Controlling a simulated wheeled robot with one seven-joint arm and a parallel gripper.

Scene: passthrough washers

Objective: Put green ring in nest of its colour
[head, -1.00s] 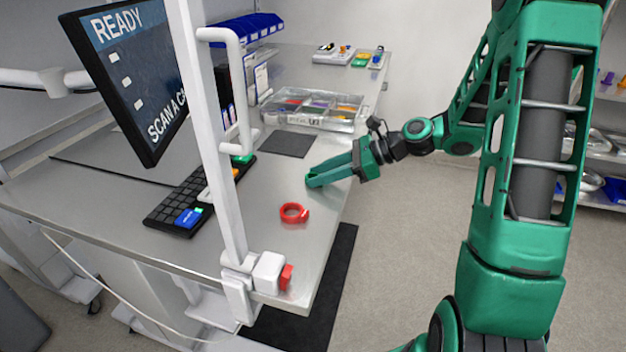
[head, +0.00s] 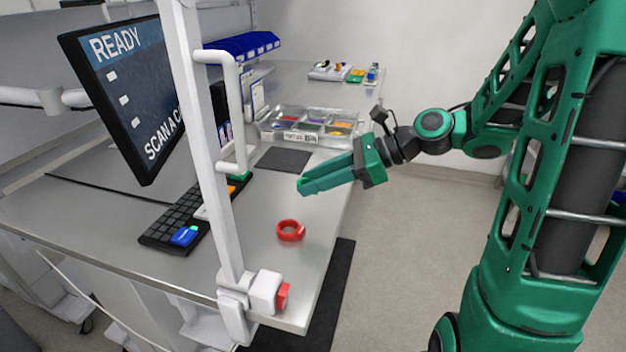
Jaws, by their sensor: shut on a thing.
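My gripper (head: 303,186) is over the right part of the steel bench, beyond the red ring. Its green fingers point left and are shut. The green ring is at the fingertips, but green on green makes its outline hard to tell. A clear compartment tray (head: 300,137) stands farther back on the bench, with red, purple, orange and other coloured sections. Which section is green cannot be made out from here.
A red ring (head: 291,230) lies on the bench nearer me. A white post (head: 222,190) with a handle stands at the left, by the keyboard (head: 172,222) and monitor (head: 130,90). A dark mat (head: 283,159) lies before the tray.

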